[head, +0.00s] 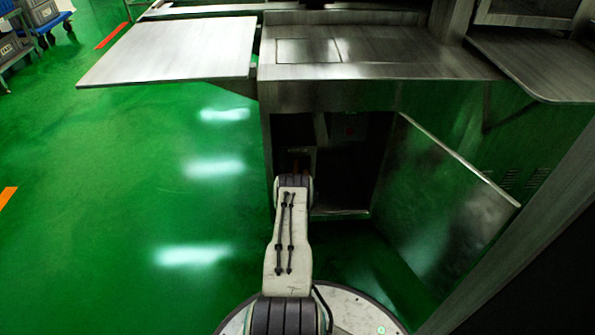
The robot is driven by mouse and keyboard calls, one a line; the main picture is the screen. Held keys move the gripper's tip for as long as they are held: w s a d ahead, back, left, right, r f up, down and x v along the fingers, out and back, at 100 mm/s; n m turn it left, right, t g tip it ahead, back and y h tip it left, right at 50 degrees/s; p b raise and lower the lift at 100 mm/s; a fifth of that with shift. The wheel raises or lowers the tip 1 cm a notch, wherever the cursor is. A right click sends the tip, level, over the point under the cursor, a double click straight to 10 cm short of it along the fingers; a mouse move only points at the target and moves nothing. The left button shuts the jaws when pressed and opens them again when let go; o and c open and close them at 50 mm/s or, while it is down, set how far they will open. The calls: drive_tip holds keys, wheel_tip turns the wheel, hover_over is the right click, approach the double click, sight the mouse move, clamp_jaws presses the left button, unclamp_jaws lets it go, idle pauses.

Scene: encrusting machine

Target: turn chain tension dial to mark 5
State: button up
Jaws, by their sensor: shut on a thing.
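My arm reaches forward into the open lower cabinet (322,212) of the steel machine. My gripper (296,164) is at the arm's far end, small and dark, just inside the cabinet's left part. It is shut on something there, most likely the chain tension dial. The dial itself and its marks are hidden behind my arm and in shadow, so its setting cannot be read.
The cabinet door (445,205) stands open to the right of my arm. A steel worktop (375,62) overhangs the opening, and a flat side table (175,50) juts out to the left. The green floor at left is clear. A cart with crates (30,25) stands far left.

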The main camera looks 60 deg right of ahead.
drive_tip(key=shift+f+m, duration=0.25)
drive_tip(key=shift+m, duration=0.75)
drive_tip(key=o, duration=1.2)
drive_tip(key=shift+r, duration=0.1)
drive_tip(key=v, duration=1.2)
